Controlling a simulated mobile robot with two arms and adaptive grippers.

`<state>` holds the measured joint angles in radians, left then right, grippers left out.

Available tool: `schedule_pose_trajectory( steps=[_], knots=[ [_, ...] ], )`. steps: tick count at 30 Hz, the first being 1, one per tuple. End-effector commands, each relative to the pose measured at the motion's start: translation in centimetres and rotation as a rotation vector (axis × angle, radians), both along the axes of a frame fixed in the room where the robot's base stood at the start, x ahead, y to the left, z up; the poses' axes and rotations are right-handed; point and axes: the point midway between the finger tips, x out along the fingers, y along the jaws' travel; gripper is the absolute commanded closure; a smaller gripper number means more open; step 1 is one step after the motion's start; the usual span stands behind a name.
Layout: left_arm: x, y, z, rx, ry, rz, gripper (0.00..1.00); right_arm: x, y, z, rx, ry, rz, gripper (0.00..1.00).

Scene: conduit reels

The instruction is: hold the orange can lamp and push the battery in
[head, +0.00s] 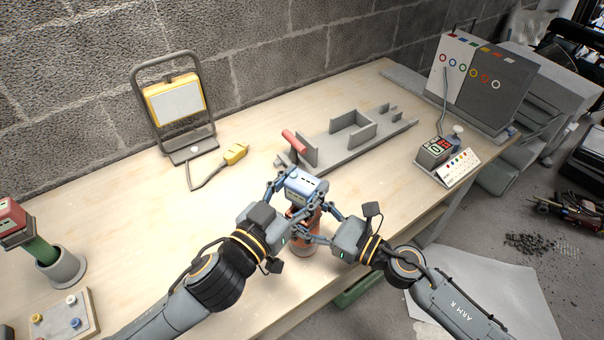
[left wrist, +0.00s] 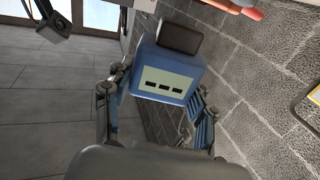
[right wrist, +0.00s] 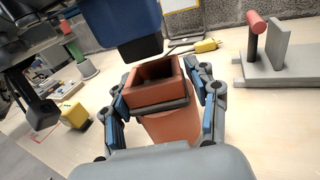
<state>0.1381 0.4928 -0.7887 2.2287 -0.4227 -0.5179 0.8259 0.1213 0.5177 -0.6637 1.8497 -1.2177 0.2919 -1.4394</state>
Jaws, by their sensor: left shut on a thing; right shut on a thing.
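The orange can lamp (head: 303,246) is upright near the table's front edge, its lower part showing below my grippers. My right gripper (right wrist: 160,103) is shut around it; the lamp (right wrist: 166,124) has an open square socket at its top in the right wrist view. The blue battery (head: 306,184) is in my left gripper (head: 297,190), shut on its sides. In the left wrist view the battery (left wrist: 168,76) shows a pale label and a dark end block. In the right wrist view the battery (right wrist: 120,18) hangs above the socket, its dark block facing down, apart from the socket and slightly left.
A work light (head: 178,101) with a yellow connector (head: 235,153) stands at the back left. A grey fixture (head: 350,139) with a red handle is behind my grippers. A test panel (head: 478,78) and a meter (head: 434,152) are right. A green-handled tool (head: 40,248) sits in a cup at left.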

Motion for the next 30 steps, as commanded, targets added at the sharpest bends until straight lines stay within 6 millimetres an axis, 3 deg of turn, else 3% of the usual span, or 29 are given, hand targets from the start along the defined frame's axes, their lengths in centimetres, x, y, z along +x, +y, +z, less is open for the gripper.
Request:
schedule_pose_trajectory(
  steps=[11,30],
  knots=[
    [0.0,0.0,-2.2,0.0,-0.002,0.0,0.83,-0.3,0.0,-0.6,-0.007,0.009,0.005,0.86],
    [0.0,-0.1,-2.3,0.0,-0.002,-0.001,0.83,-0.3,0.0,-0.6,-0.007,0.009,0.005,0.86]
  ],
)
